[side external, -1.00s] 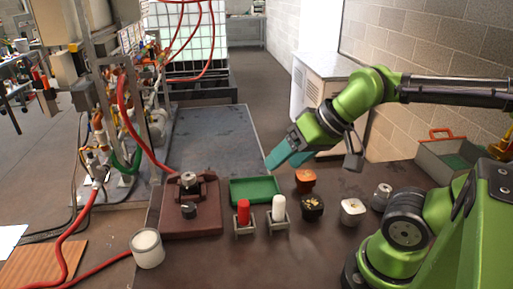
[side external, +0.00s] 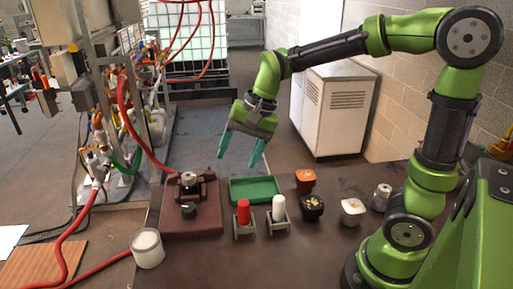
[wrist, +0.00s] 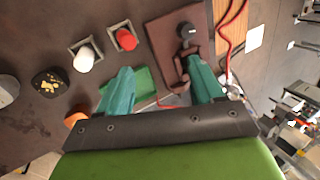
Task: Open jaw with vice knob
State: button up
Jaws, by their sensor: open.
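The vice (side external: 212,218) is a dark red-brown block on the near left of the table, with a raised jaw part at its back. A silver round piece (side external: 188,177) sits at the jaws. The dark vice knob (side external: 189,211) is on its front side; in the wrist view the knob (wrist: 188,31) stands at the top, beyond the fingertips. My gripper (side external: 239,160) is open and empty, with teal fingers pointing down, above and behind the green tray. In the wrist view my right-hand finger overlaps part of the vice (wrist: 163,38) and hides it.
The green tray (side external: 255,189) lies right of the vice. A red cylinder (side external: 243,212) and a white cylinder (side external: 279,207) stand in square holders in front. Several small containers sit farther right. A white cup (side external: 147,249) and a red hose are left.

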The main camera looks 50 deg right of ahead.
aim_at(189, 206)
jog(key=w+a+f+m+g+y, duration=0.1)
jog(key=w+f+m+g, duration=0.1)
jog(key=w+m, duration=0.85)
jog(key=shift+m, duration=0.35)
jog(key=x, duration=1.6)
jog(key=shift+s+a+r, duration=0.15)
jog(key=shift+s+a, duration=0.1)
jog(key=shift+s, duration=0.1)
jog(key=shift+c, duration=0.2)
jog(key=c, duration=1)
